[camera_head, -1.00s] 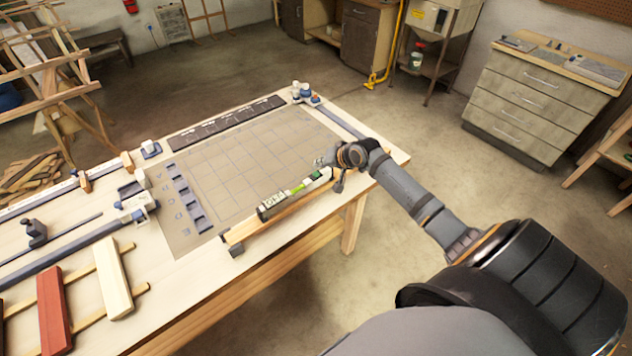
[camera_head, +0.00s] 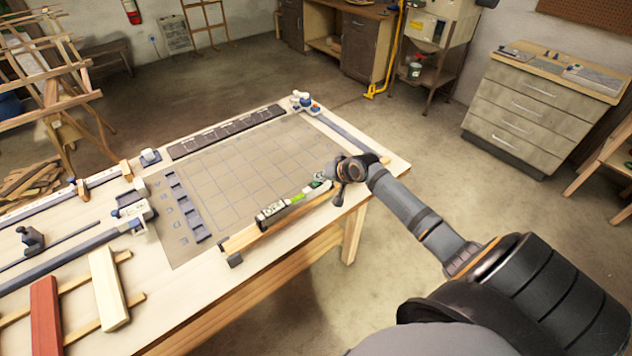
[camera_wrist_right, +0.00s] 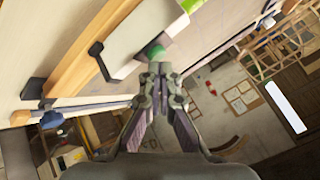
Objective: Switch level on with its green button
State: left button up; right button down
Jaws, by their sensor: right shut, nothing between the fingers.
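The level (camera_head: 284,207) lies along a wooden rail at the front edge of the workbench. It has a bright green part (camera_head: 298,198) near its middle and a small panel with marks (camera_head: 271,212) at its left end, too small to read. Its green button (camera_head: 318,183) is near the right end. My right gripper (camera_head: 328,174) is shut and empty beside that end. In the right wrist view, the closed fingertips (camera_wrist_right: 159,70) are right at the green button (camera_wrist_right: 154,51) on the pale level (camera_wrist_right: 138,38); I cannot tell whether they touch. My left gripper is out of view.
The workbench (camera_head: 230,280) carries a gridded mat (camera_head: 255,155), a dark strip (camera_head: 228,130) behind it, and clamps and rails at the left. A red lath (camera_head: 46,315) and a pale lath (camera_head: 108,288) lie at the front left. The mat's middle is clear.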

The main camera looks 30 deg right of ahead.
aim_at(320, 185)
jog(key=shift+f, duration=0.1)
dwell(0.5)
jog(key=shift+s+f, duration=0.1)
jog(key=shift+f, duration=0.25)
jog(key=shift+r+p, duration=0.4)
jog(key=shift+p, duration=0.25)
notch_tip(320, 185, up, 6)
jog(key=p, duration=0.6)
jog(key=shift+r, duration=0.1)
